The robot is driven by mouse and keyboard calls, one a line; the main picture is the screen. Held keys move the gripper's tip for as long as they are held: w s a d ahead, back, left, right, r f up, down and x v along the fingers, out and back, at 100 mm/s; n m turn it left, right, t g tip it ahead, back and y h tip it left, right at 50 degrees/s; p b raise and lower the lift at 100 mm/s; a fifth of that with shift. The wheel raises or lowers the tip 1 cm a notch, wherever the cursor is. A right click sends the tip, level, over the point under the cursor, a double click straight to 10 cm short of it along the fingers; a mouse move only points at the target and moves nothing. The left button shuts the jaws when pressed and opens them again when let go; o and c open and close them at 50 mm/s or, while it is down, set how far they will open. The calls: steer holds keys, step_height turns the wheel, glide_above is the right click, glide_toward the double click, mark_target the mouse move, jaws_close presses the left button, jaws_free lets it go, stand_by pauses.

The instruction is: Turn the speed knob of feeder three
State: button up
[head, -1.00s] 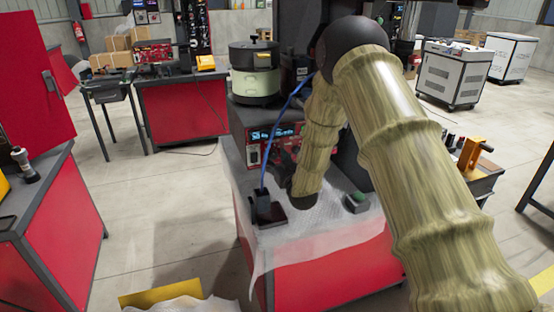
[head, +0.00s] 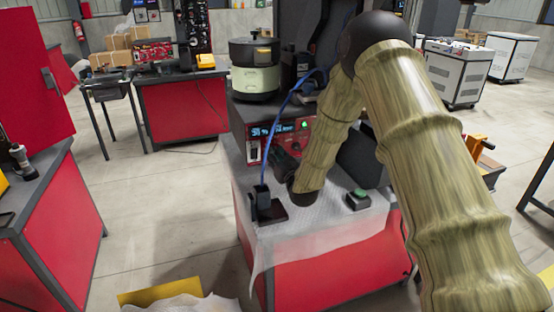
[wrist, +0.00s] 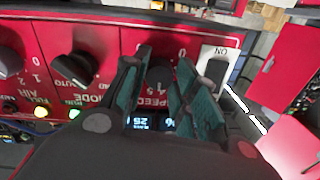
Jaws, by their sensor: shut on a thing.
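In the wrist view, a dark round speed knob (wrist: 160,77) on a red control panel (wrist: 110,40) sits between the two teal fingers of my gripper (wrist: 160,85). The fingers are shut on its sides and hide part of it. The lettering "SPEED" shows below the knob. In the head view, my gripper (head: 284,160) is a dark shape against the front of the red control box (head: 253,150), and the knob there is hidden. No feeder number is readable.
The mode knob (wrist: 76,68) and air knob (wrist: 8,62) are left of my gripper. A switch (wrist: 215,70) marked ON is close on its right. A blue cable (head: 274,125) hangs beside my gripper.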

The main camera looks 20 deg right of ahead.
steer(key=shift+m+b, duration=1.25)
steer(key=shift+m, duration=0.65)
steer(key=o, duration=1)
steer(key=shift+d, duration=0.1)
steer(key=shift+o, duration=0.2)
steer(key=s, duration=1.2)
steer(key=shift+d+f, duration=0.15)
steer(key=shift+d, duration=0.2)
